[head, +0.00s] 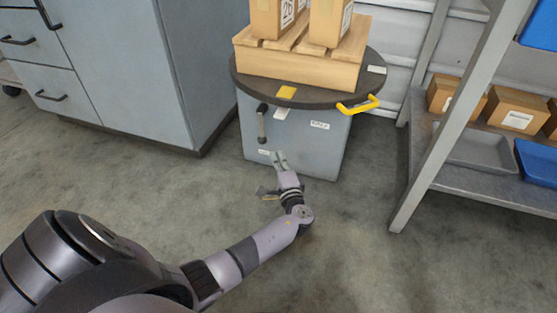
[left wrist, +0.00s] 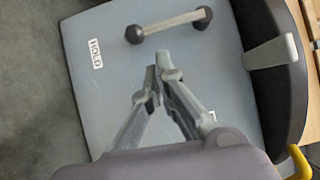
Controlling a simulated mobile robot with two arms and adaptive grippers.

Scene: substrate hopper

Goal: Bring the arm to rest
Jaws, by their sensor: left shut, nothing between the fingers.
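My left arm reaches in from the lower left of the head view. Its gripper (head: 279,159) is shut and empty in front of the grey hopper cabinet (head: 310,160). In the left wrist view the gripper's fingertips (left wrist: 157,70) meet, with nothing between them. The cabinet's grey face (left wrist: 105,70) fills much of that view, and a bar handle (left wrist: 170,26) with dark ends lies just beyond the fingertips. The fingers look apart from the handle, though the exact gap is hard to tell. My right gripper is not in view.
A round dark top (head: 240,82) with a yellow handle (head: 358,105) covers the cabinet and bears a wooden pallet (head: 300,68) with boxes. A drawer cabinet (head: 125,70) stands left. A metal rack (head: 460,181) with boxes and trays stands right. Floor (head: 350,250) between is clear.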

